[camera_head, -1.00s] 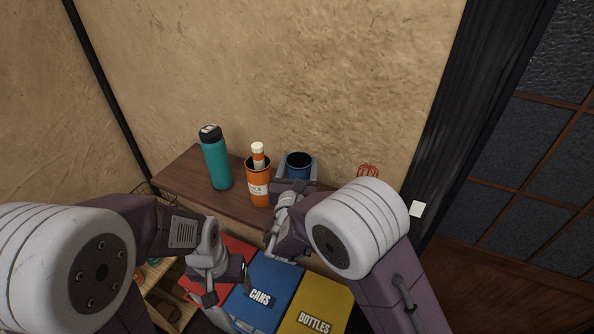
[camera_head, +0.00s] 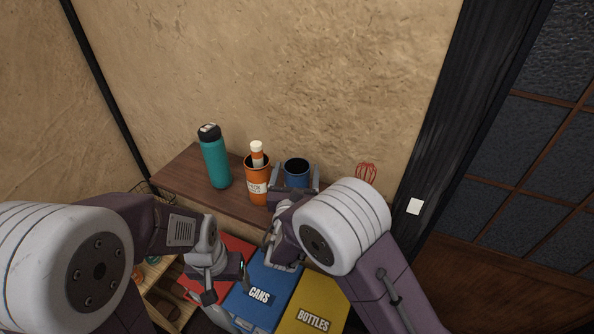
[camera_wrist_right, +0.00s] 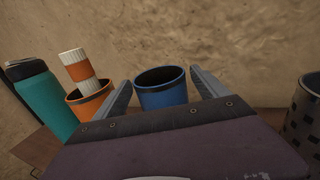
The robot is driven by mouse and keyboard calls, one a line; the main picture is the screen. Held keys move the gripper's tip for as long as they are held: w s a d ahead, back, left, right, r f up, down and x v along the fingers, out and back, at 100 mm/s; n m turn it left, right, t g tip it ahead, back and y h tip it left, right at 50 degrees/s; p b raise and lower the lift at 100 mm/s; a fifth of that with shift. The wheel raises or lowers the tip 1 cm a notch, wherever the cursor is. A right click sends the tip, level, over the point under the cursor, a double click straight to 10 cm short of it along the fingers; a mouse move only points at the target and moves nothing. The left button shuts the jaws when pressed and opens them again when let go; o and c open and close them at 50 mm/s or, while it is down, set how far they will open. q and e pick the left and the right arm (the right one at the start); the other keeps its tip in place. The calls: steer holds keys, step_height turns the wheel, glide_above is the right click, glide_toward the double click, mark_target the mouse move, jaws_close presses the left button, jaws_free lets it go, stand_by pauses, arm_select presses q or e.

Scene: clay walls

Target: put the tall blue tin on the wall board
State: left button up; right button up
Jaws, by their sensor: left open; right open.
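The tall blue tin (camera_head: 297,172) stands upright on the wooden wall board (camera_head: 180,178), right of an orange tin. It also shows in the right wrist view (camera_wrist_right: 162,90), its dark open top facing up. My right gripper (camera_head: 296,180) is open at the tin, with one finger on each side of it. In the right wrist view (camera_wrist_right: 160,88) gaps show between both fingers and the tin, and the gripper body hides its lower part. My left gripper (camera_head: 225,282) is open and empty, low in front of the board above the bins.
A teal bottle (camera_head: 216,160) and the orange tin (camera_head: 257,186) with a white-capped container inside stand left of the blue tin. A red whisk (camera_head: 366,174) and a dark patterned holder (camera_wrist_right: 303,115) are to the right. Blue (camera_head: 262,300) and yellow (camera_head: 315,305) bins stand below.

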steer(key=s+b, duration=0.3)
steer(key=s, duration=0.8)
steer(key=shift+a+b, duration=0.35)
steer(key=shift+b, duration=0.05)
